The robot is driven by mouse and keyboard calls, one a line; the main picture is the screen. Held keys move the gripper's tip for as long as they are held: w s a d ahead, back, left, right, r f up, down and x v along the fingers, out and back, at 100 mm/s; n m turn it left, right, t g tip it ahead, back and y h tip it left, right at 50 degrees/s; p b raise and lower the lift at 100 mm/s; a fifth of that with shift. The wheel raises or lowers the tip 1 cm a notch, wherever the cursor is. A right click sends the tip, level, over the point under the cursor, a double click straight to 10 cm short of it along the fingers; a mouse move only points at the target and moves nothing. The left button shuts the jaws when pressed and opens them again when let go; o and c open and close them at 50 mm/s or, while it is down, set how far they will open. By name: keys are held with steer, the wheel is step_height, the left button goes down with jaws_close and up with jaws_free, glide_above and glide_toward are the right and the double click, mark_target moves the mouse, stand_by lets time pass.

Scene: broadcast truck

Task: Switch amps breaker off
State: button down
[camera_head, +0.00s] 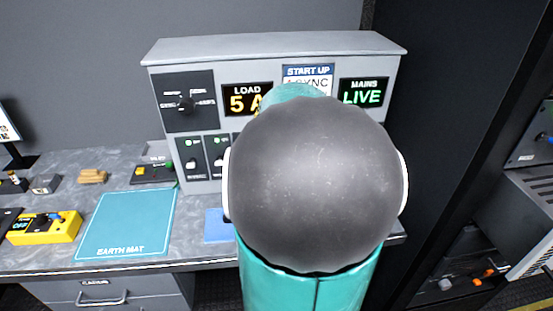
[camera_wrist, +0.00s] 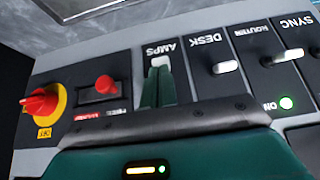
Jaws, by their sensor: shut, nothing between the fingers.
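The amps breaker (camera_wrist: 160,62) shows in the wrist view under its upside-down AMPS label, with the pale tip of its lever visible. My gripper (camera_wrist: 163,85) is shut with nothing in it. Its teal fingers lie right over the amps breaker's slot, just below the lever tip in the picture. I cannot tell whether they touch it. The fingers hide the rest of the slot and any lamp there. In the head view, my arm's grey joint hides the amps breaker and my gripper.
Beside it is the desk breaker (camera_wrist: 225,67), with further breakers to its right and a lit green lamp (camera_wrist: 287,103). A red button (camera_wrist: 105,85) and red-yellow rotary switch (camera_wrist: 42,103) lie left. In the head view, the load display (camera_head: 247,99) and mains display reading LIVE (camera_head: 363,92) are lit.

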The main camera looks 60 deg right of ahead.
steer(key=shift+r, duration=0.15)
steer(key=shift+r, duration=0.65)
steer(key=s+a+r, duration=0.6)
steer(key=a+r, duration=0.1)
steer(key=r, duration=0.1)
steer(key=shift+s+a, duration=0.35)
steer(key=shift+a, duration=0.05)
steer(key=shift+r, duration=0.1)
stand_by(0.4)
